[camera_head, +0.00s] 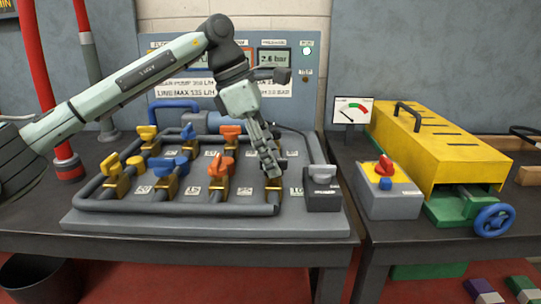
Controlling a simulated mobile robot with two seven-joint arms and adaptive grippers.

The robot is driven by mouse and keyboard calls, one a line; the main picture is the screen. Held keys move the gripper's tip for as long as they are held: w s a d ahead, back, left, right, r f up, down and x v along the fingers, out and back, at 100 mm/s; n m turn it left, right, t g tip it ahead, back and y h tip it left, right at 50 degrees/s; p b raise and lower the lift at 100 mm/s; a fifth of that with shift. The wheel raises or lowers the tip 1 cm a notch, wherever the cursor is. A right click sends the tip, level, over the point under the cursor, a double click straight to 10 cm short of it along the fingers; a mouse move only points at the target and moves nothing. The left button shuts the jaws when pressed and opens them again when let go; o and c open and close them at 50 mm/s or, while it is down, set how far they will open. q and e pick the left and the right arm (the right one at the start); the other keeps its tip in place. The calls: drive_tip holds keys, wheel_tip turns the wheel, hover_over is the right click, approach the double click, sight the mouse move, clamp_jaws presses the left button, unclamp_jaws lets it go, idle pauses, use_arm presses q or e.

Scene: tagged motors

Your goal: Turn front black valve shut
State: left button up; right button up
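My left gripper (271,170) reaches down from above onto the front right of the pipe board (210,228), at the front black valve. It covers most of that valve; the brass body (273,188) shows just below the fingertips. The handle's angle is hidden, and I cannot tell if the fingers touch it or how far apart they are. My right gripper is not in view.
To the left on the pipes are the front orange valve (220,165), front blue valve (181,161) and front yellow valve (110,163). A dark box with a grey knob (321,173) stands close right of the gripper. A yellow-covered machine (437,150) stands further right.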

use_arm(q)
drive_tip(key=shift+o, duration=0.4)
drive_tip(key=v, duration=1.2)
